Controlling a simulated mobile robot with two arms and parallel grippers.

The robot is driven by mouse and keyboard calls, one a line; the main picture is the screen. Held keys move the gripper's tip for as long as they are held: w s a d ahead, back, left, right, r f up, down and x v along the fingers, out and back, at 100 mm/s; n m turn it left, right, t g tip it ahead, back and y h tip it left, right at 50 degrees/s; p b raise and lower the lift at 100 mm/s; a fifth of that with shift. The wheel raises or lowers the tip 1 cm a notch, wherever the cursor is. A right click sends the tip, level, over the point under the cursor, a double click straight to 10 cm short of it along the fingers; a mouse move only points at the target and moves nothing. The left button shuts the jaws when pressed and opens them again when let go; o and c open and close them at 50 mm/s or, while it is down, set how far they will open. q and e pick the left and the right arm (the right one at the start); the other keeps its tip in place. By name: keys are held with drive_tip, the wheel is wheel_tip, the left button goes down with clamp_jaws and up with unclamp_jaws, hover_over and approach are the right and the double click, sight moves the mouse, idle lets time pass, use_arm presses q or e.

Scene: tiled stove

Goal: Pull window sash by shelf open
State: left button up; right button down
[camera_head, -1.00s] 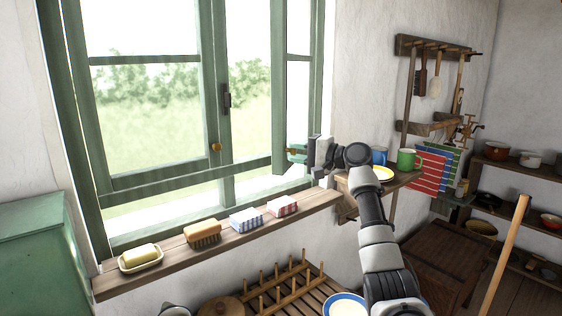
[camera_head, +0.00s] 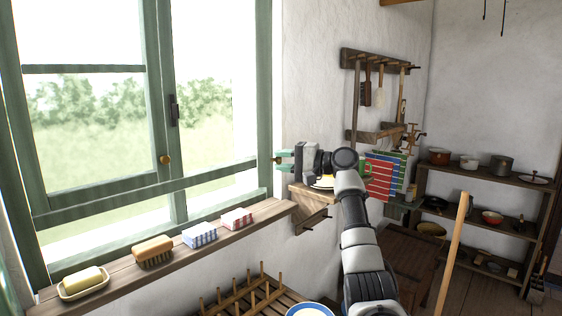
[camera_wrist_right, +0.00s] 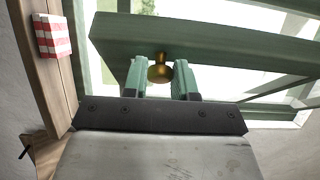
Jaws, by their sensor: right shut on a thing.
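The window sash by the shelf has a green frame; its upright edge (camera_head: 265,100) stands just left of my right gripper (camera_head: 281,160). In the right wrist view, the green sash bar (camera_wrist_right: 225,48) crosses the upper part and carries a brass knob (camera_wrist_right: 160,70). The green fingers of my right gripper (camera_wrist_right: 160,82) are on either side of this knob, shut on it. The other sash has its own brass knob (camera_head: 165,159) and a dark latch (camera_head: 173,111). My left gripper is out of view.
A small wall shelf (camera_head: 310,194) is partly behind my right arm. A peg dish rack (camera_head: 245,296) stands below the sill.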

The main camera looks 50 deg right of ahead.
drive_tip(key=c, duration=1.3)
unclamp_jaws()
drive_tip(key=shift+s+d+r, duration=0.1)
drive_tip(key=shift+d+r, duration=0.05)
drive_tip(key=shift+r, duration=0.15)
drive_tip(key=o, duration=0.4)
drive_tip(key=shift+w+d+f, duration=0.2)
drive_tip(key=shift+w+f, duration=0.1)
drive_tip(key=shift+s+a, duration=0.1)
drive_tip(key=b+v, duration=0.4)
drive_tip(key=v, duration=0.6)
drive_tip(key=shift+s, duration=0.35)
